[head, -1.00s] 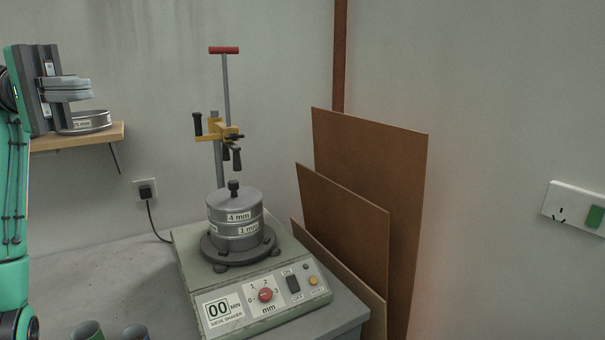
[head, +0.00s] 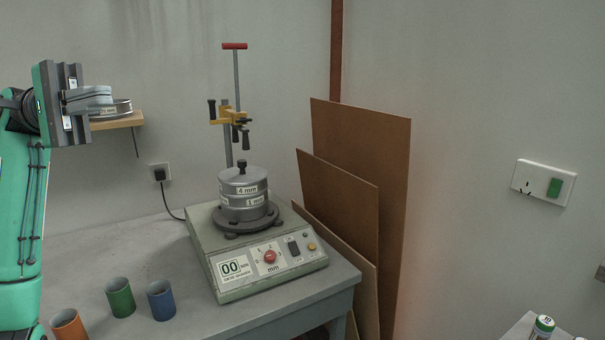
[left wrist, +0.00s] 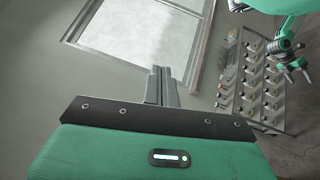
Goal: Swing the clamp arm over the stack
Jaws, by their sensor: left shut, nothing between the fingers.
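The sieve stack (head: 243,192), grey with 4 mm and 1 mm labels and a black knob on top, stands on the sieve shaker (head: 262,262). The yellow clamp arm (head: 228,119) with black handles is on the grey post (head: 228,146) behind the stack, well above its lid. A thin rod with a red T-handle (head: 235,46) rises from the clamp. My left gripper (head: 108,97) is at the upper left, shut and empty, far left of the clamp. It also shows in the left wrist view (left wrist: 160,84), pointing toward a window. My right gripper is not in the head view.
Orange (head: 68,324), green (head: 120,297) and blue (head: 161,300) cups stand at the bench's front left. A wall shelf (head: 125,121) holding a sieve is behind my left gripper. Brown boards (head: 365,150) lean right of the shaker.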

